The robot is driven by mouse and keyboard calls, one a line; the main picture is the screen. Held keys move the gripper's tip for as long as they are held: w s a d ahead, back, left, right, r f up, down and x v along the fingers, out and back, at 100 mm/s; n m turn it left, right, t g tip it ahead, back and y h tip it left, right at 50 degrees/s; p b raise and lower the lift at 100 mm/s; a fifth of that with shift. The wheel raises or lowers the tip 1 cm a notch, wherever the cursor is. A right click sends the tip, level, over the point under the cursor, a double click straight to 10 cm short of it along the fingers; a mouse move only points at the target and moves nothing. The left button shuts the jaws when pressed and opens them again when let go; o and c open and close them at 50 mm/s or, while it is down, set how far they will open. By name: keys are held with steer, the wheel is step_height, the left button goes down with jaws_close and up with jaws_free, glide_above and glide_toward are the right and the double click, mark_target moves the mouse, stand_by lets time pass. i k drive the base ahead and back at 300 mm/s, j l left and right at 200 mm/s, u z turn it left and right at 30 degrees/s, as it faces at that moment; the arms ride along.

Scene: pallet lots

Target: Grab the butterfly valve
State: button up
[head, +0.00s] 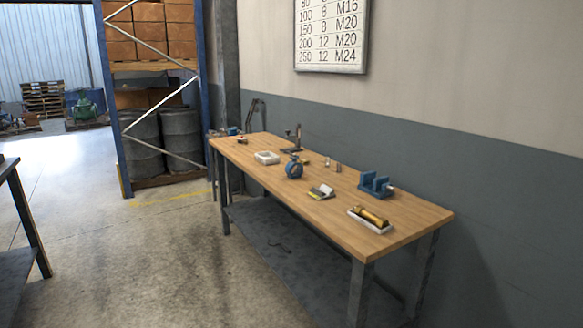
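A blue, round, ring-shaped part that looks like the butterfly valve (294,170) stands upright near the middle of a long wooden-topped workbench (405,235). Fine detail is too small to tell. My gripper is not in view.
Around it on the bench are a white tray (267,158), a grey-yellow item (321,192), a blue vise (375,185) and a brass cylinder on a white tray (371,217). A rack with drums (180,132) stands behind. Concrete floor (150,250) is clear in front.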

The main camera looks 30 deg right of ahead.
mark_target(290, 164)
steer(key=i+z, duration=0.1)
steer(key=z, duration=0.55)
steer(key=i+z, duration=0.15)
steer(key=z, duration=0.2)
steer(key=i+j+z, duration=0.8)
steer(key=i+j, duration=0.25)
steer(key=i+j+z, duration=0.1)
steer(key=i+j, duration=0.2)
steer(key=j, duration=0.25)
steer(key=i+j, duration=0.85)
steer(key=i, duration=0.2)
